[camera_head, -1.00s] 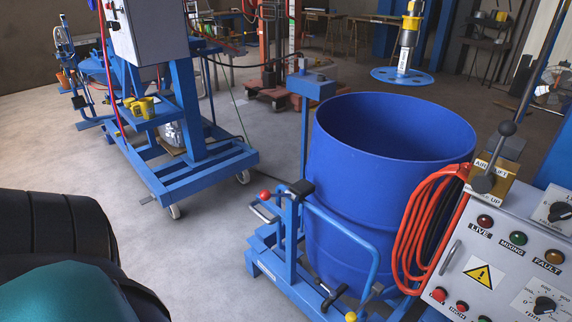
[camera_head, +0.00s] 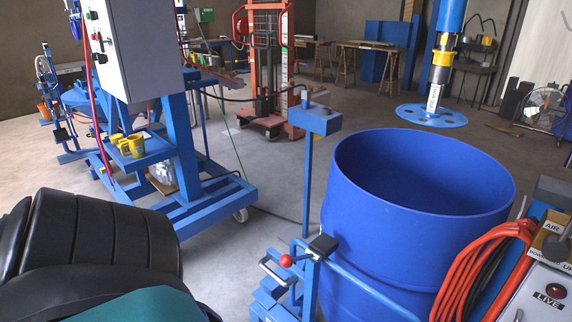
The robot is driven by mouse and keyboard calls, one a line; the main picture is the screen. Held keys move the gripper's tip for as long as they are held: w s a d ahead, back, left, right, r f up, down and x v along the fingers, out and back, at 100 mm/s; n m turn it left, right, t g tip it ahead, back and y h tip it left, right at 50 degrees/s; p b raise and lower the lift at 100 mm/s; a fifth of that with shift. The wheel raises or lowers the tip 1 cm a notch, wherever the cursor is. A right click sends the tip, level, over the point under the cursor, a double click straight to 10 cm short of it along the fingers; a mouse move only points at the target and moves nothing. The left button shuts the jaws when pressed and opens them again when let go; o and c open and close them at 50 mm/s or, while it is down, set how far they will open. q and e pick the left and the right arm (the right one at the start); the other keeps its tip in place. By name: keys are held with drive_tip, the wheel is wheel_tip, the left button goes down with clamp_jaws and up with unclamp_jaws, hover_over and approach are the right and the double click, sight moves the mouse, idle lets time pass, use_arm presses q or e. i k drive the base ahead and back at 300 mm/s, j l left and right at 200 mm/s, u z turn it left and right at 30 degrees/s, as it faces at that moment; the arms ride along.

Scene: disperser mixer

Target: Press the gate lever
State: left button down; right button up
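A small lever with a red ball knob (camera_head: 286,260) stands at the bottom centre on the blue clamp frame (camera_head: 311,285), left of the drum. A black block-like grip (camera_head: 323,244) sits at the top of that frame, beside the drum wall. I cannot tell which of these, if either, is the gate lever. The large open blue drum (camera_head: 400,245) stands upright at the right. Neither of my grippers shows, so nothing is seen touching the levers. The lower part of the frame is cut off by the picture's bottom edge.
A control panel (camera_head: 545,290) and orange hose coils (camera_head: 480,262) are at the lower right. A blue wheeled stand (camera_head: 205,207) with a grey cabinet (camera_head: 137,50) is at the left. The blue mixer disc (camera_head: 432,116) hangs behind the drum. Grey floor lies between stand and drum.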

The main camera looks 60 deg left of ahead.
sight(323, 245)
drive_tip(key=j+z, duration=0.1)
drive_tip(key=j, duration=0.9)
drive_tip(key=k+j, duration=0.1)
drive_tip(key=j, duration=0.9)
drive_tip(key=z, duration=0.05)
